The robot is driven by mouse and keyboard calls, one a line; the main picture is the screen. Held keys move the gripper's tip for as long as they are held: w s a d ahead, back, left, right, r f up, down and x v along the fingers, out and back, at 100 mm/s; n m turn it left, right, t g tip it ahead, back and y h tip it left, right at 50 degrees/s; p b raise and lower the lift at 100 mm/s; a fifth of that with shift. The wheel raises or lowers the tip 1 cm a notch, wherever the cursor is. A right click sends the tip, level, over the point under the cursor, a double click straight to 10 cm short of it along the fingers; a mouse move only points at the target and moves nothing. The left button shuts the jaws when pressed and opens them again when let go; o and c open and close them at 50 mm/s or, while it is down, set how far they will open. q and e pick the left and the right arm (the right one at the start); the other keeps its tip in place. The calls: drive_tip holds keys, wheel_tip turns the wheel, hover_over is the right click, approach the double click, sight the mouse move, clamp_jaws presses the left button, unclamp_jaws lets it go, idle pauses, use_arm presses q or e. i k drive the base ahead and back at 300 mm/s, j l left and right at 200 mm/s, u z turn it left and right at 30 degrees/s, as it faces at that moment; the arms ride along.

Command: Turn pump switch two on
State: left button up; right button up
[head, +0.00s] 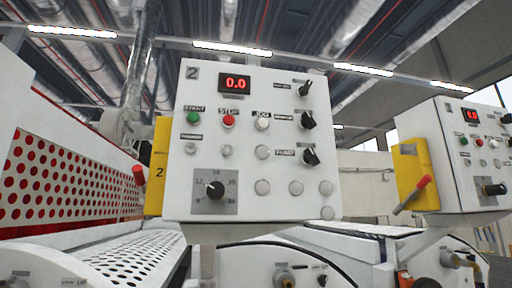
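Control panel two (247,190) is a white box in the middle of the head view, marked "2" at its top left. The pump switch (310,156) is a black rotary knob at the panel's right, beside the label "PUMP" (285,153). Its knob looks tilted; I cannot tell which setting it points to. Another black knob (308,120) sits above it, with a black selector (305,88) at the top. Neither of my grippers shows in the head view.
The panel also has a red "0.0" display (235,83), a green start button (193,118), a red stop button (229,121) and a large dial (215,190). A second panel (460,160) stands at the right. A red perforated guard (70,180) is at the left.

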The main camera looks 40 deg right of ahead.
sight(309, 157)
drive_tip(key=z, duration=1.6)
